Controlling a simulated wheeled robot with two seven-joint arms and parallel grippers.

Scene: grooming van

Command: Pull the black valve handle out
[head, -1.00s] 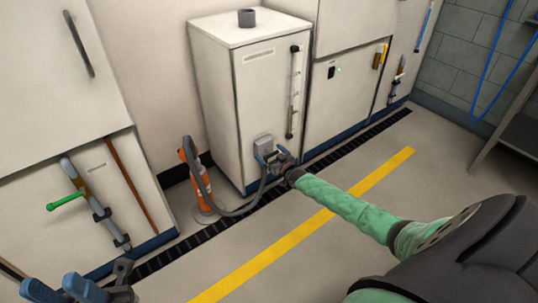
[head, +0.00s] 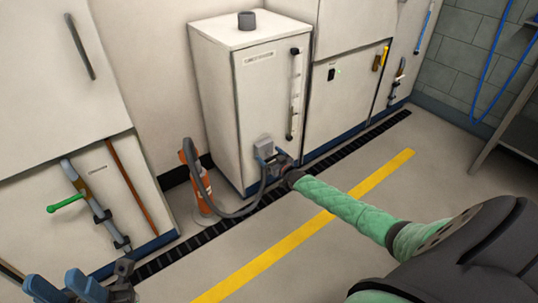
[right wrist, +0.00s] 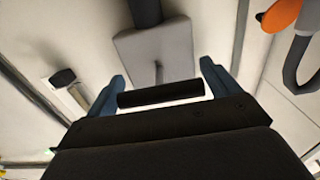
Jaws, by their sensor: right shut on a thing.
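The black valve handle (right wrist: 160,94) is a short dark bar in front of a grey plate (right wrist: 155,55) in the right wrist view. My right gripper (right wrist: 163,85) has one blue finger at each end of the bar and is shut on it. In the head view, my right gripper (head: 272,157) is at the grey box (head: 263,146) low on the front of the white cabinet (head: 262,95); it largely hides the handle there. My left gripper (head: 62,287) is at the bottom left corner, its blue fingers apart with nothing seen between them.
An orange cone-like object (head: 187,157) with a grey hose (head: 238,214) stands left of the cabinet. A green lever (head: 66,204) sticks out on the left panel. Past the black floor grating (head: 205,224), the floor by the yellow stripe (head: 265,262) is clear.

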